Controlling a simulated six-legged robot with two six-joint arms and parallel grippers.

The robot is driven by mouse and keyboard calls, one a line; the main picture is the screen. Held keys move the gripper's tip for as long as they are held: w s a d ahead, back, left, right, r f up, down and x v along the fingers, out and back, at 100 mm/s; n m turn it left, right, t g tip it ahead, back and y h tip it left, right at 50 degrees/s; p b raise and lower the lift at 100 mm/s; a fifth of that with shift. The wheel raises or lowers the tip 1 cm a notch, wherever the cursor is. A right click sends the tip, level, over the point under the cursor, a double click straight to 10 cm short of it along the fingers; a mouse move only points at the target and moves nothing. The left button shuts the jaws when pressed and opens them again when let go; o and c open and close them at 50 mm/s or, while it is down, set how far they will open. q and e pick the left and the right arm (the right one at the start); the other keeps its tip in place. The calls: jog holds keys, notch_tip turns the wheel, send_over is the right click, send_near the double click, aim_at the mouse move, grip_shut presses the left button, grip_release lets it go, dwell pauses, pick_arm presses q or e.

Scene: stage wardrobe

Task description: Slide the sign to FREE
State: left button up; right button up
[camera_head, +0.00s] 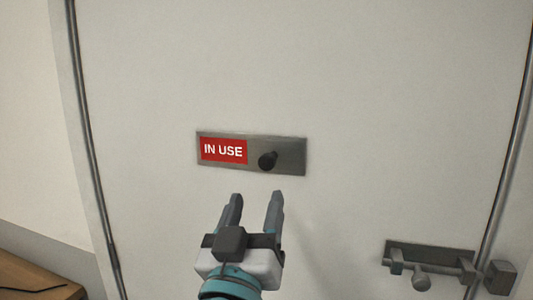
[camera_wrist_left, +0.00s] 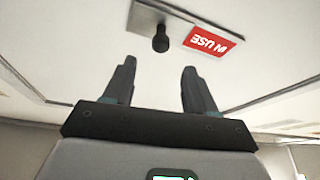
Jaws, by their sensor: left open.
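The sign is a grey metal plate (camera_head: 290,158) on a pale door. Its left part shows a red panel reading IN USE (camera_head: 223,150). A dark knob (camera_head: 267,160) sits right of the red panel. My left gripper (camera_head: 256,196) is open and empty, just below the plate, with its fingers pointing up toward it. In the left wrist view the plate (camera_wrist_left: 145,17), knob (camera_wrist_left: 161,40) and red panel (camera_wrist_left: 210,38) appear turned around beyond the open fingers (camera_wrist_left: 157,62). The knob shows between the fingers there, apart from them. My right gripper is not seen.
A metal sliding bolt (camera_head: 430,262) is mounted low on the right of the door (camera_head: 370,90). A brown wooden surface (camera_head: 35,280) is at the lower left. The door around the sign is bare.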

aim_at(266, 166)
pick_arm(q)
jog(key=p+x, duration=0.4)
jog(key=x, duration=0.6)
jog(key=shift+r, duration=0.1)
jog(key=shift+w, duration=0.45)
jog(key=shift+s+r, duration=0.1)
jog(key=shift+s, duration=0.05)
jog(key=shift+s, duration=0.1)
